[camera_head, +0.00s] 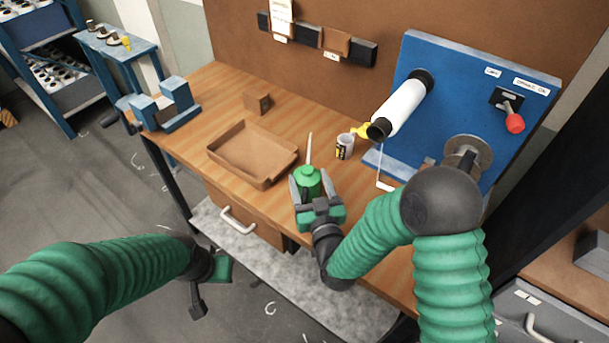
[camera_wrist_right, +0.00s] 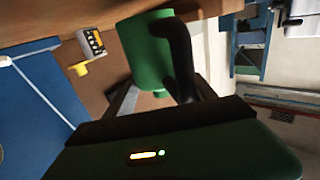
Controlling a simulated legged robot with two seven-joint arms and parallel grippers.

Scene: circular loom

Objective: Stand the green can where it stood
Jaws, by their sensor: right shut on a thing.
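The green can (camera_head: 308,180) has a thin pale spout pointing up and stands roughly upright at the front of the wooden workbench (camera_head: 205,110). My right gripper (camera_head: 308,192) is shut on the can. In the right wrist view the can (camera_wrist_right: 145,52) sits between the fingers, with a dark curved handle on its side. I cannot tell whether the can's base touches the bench. My left gripper (camera_head: 212,278) hangs low at the left, in front of the bench and away from the can; its jaws do not show clearly.
A brown tray (camera_head: 290,172) lies just left of the can. A small labelled tin (camera_head: 345,147) and a yellow item (camera_head: 363,131) are behind it to the right. A blue panel (camera_head: 445,90) with a white roller (camera_head: 402,106) stands at the right. A blue vise (camera_head: 180,105) is at the left.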

